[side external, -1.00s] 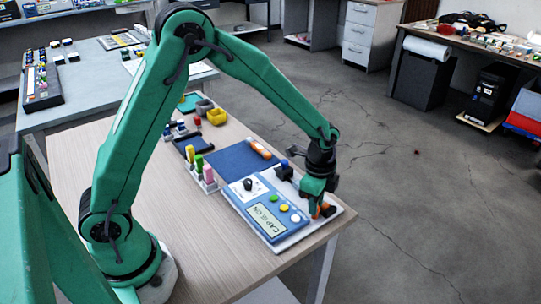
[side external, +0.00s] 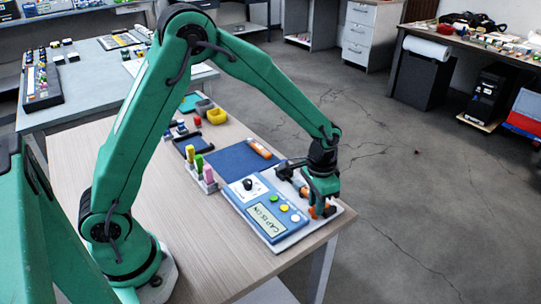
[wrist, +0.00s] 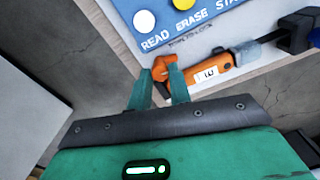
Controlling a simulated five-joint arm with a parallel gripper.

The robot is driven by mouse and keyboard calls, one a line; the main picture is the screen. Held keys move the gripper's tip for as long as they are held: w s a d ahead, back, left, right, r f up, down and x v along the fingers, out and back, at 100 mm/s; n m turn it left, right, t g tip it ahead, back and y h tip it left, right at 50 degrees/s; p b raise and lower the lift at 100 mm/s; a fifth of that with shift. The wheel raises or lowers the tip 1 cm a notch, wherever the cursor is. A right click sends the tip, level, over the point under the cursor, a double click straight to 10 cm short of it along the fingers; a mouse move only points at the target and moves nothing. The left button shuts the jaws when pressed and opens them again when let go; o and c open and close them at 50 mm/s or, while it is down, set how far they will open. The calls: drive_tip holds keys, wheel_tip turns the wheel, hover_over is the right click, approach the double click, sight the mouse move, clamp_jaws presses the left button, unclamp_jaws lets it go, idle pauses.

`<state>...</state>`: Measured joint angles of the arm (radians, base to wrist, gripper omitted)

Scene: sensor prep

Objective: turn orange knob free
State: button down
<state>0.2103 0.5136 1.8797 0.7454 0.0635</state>
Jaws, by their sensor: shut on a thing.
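The orange knob (wrist: 164,68) sits at the end of an orange sensor body (wrist: 207,71) with a white label. My gripper (wrist: 172,84) is shut on the knob, one green finger on each side. The body's other end runs into a grey part (wrist: 246,52) held by a black clamp (wrist: 290,34). In the side view my gripper (side external: 319,207) points down at the board's front right corner, with orange showing at its tips. The blue panel (side external: 249,202) has a display (side external: 268,219) reading "CAP IS ON". Whether the knob is still joined to the body I cannot tell.
An orange tool (side external: 258,148) lies on a dark blue mat (side external: 236,159). A rack (side external: 205,180) of coloured upright pieces stands left of the panel. Yellow (side external: 217,116) and grey bins are farther back.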

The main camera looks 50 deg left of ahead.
drive_tip(key=shift+d+n, duration=0.15)
drive_tip(key=shift+n, duration=0.45)
drive_tip(key=shift+s, duration=0.1)
drive_tip(key=c, duration=1.3)
unclamp_jaws()
drive_tip(key=shift+r, duration=0.1)
wheel_tip(320, 180, up, 7)
drive_tip(key=shift+r, duration=0.3)
